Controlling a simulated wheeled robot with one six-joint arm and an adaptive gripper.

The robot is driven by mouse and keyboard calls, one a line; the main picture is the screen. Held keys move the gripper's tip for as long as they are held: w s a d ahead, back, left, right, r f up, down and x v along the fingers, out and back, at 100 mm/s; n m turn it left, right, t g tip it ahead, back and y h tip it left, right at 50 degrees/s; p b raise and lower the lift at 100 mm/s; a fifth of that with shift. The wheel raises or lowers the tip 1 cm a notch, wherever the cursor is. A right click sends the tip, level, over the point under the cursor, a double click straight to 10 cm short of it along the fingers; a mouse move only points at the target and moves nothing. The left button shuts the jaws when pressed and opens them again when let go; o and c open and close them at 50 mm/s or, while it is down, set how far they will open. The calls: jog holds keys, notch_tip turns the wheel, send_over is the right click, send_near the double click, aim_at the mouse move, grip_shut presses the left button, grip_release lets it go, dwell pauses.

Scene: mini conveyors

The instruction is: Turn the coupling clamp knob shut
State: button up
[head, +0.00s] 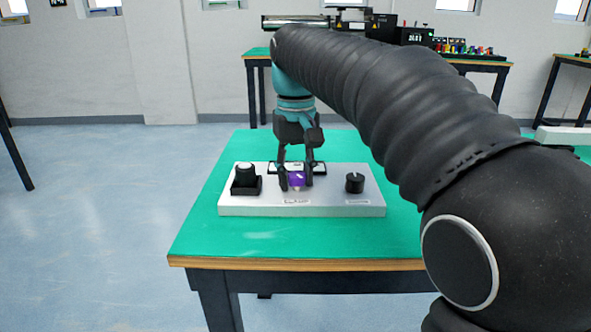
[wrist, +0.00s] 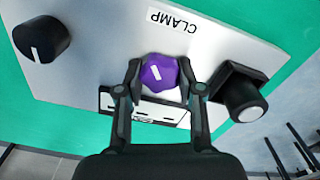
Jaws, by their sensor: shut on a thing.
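The clamp knob is purple with a white pointer mark. It shows in the head view (head: 296,179) at the middle of the light grey panel (head: 240,208) and in the wrist view (wrist: 159,73) beside the CLAMP label (wrist: 172,20). My gripper (head: 297,183) reaches down from above, with one finger on each side of the knob. In the wrist view my gripper (wrist: 160,82) is closed on the purple knob. The knob's white mark points obliquely in the wrist view. Part of the knob's sides is hidden by the fingers.
A black knob (head: 355,183) stands on the panel's right. A black-and-white knob in a black holder (head: 246,181) stands on its left, close to one finger in the wrist view. The green table (head: 222,243) is clear in front. Equipment stands on a back table (head: 488,66).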

aim_at(299, 174)
jog(key=m+p, duration=0.3)
jog(key=m, duration=0.1)
jog(key=shift+r, duration=0.2)
jog(key=m+p, duration=0.2)
jog(key=m, duration=0.2)
jog(key=shift+d, duration=0.15)
jog(key=m+p, duration=0.1)
jog(key=m, duration=0.3)
jog(key=shift+f, duration=0.2)
jog(key=shift+s+d+m, duration=0.1)
jog(key=shift+m, duration=2.1)
jog(key=o, duration=1.2)
jog(key=shift+c, duration=0.2)
notch_tip(299, 174, up, 12)
